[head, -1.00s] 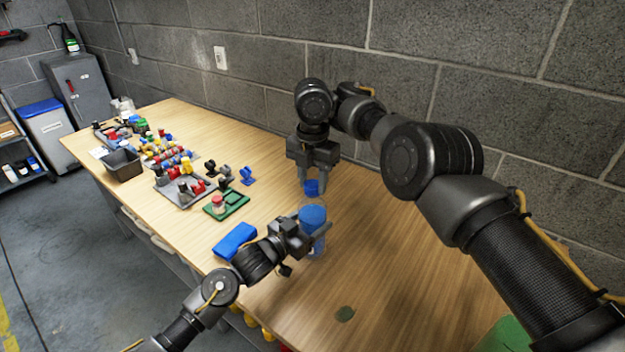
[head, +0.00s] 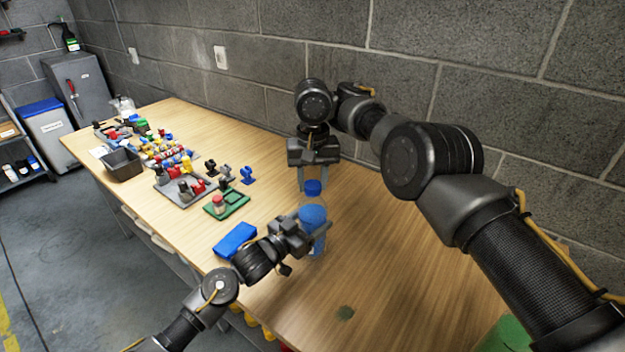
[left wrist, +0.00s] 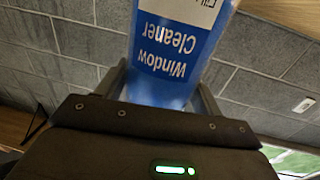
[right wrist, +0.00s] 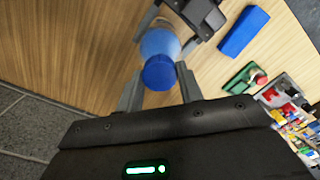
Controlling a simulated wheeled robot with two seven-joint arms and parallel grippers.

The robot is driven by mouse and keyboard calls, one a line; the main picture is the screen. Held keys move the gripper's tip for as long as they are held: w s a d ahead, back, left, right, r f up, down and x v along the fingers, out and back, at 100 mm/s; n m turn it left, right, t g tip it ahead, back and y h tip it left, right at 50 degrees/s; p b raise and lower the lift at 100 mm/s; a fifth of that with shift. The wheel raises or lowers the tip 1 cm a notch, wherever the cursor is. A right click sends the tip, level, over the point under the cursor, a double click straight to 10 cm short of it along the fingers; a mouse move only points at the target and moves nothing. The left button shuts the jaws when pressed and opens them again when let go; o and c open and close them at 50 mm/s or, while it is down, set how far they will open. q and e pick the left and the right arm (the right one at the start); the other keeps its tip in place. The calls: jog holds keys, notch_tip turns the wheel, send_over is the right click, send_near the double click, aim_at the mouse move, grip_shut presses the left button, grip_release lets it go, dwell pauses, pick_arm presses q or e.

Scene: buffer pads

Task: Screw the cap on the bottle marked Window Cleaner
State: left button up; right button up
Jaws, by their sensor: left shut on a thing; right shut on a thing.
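The blue bottle (head: 312,217) stands upright in my left gripper (head: 314,233), low over the table or on it; I cannot tell which. In the left wrist view its label (left wrist: 165,55) reads "Window Cleaner", upside down, between the two fingers. My right gripper (head: 312,182) points down and is shut on the blue cap (head: 313,188). The cap also shows between the fingertips in the right wrist view (right wrist: 159,73), in line with the bottle (right wrist: 160,42). The cap is above the bottle top; the exact gap is hard to judge.
A blue block (head: 235,241) lies left of the bottle. A green tray (head: 227,205), a grey tray (head: 180,190) with coloured parts and a dark bin (head: 122,165) sit farther left. The wall runs behind my right arm. The wooden table (head: 400,270) is mostly clear on the right.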

jog(key=shift+m, duration=0.6)
jog(key=o, duration=1.1)
jog(key=shift+r, duration=0.1)
jog(key=shift+r, duration=2.2)
jog(key=shift+n, duration=0.3)
jog(key=shift+c, duration=0.3)
